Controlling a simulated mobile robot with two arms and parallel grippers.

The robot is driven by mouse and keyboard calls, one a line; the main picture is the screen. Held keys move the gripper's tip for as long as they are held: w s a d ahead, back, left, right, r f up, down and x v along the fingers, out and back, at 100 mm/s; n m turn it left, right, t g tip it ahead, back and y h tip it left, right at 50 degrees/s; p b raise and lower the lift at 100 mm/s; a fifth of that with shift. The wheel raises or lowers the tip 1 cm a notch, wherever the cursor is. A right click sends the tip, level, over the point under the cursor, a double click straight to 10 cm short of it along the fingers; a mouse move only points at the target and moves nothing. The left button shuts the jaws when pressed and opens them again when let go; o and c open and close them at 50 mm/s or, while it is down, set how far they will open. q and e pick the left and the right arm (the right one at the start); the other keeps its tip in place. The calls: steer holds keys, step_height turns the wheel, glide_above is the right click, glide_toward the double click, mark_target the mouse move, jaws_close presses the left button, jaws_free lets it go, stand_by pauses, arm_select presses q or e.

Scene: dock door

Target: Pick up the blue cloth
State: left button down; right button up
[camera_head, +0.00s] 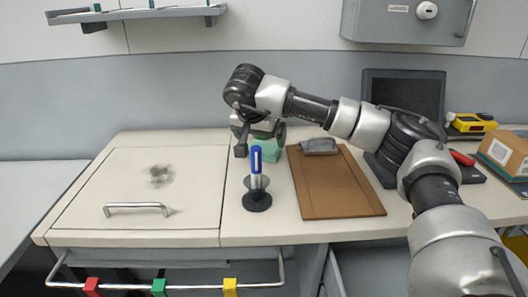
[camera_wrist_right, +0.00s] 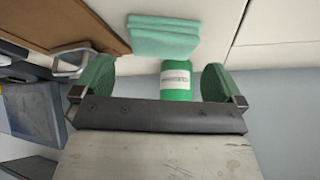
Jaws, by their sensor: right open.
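The cloth is a folded, blue-green stack (camera_head: 268,152) on the counter, just left of the clipboard; the gripper and the blue pen partly hide it in the head view. It shows whole in the right wrist view (camera_wrist_right: 163,38), beyond the fingertips. My right gripper (camera_head: 260,143) is open above the back of the counter, near the cloth. In the wrist view a green cylinder with a white label (camera_wrist_right: 176,82) shows between the open green finger pads, with gaps on both sides. My left gripper is not in view.
A brown clipboard (camera_head: 336,186) lies to the right. A hatch lid with a handle (camera_head: 136,207) is at left. A dark screen (camera_head: 404,92) stands behind my arm.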

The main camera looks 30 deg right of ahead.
mark_target(263, 146)
steer(key=x, duration=0.5)
steer(key=shift+w+f, duration=0.15)
steer(key=shift+f, duration=0.05)
steer(key=c, duration=0.7)
steer(key=shift+o, duration=0.2)
steer(key=shift+r, duration=0.1)
steer(key=shift+w+a+r, duration=0.15)
steer(key=shift+a+r, duration=0.25)
steer(key=w+a+r, duration=0.1)
steer(key=a+r, duration=0.2)
steer(key=a, duration=0.3)
steer(key=w+a+r, duration=0.2)
steer(key=a+r, duration=0.2)
steer(key=a, duration=0.2)
steer(key=shift+w+a, duration=0.25)
steer(key=shift+a, duration=0.1)
steer(key=shift+r, duration=0.1)
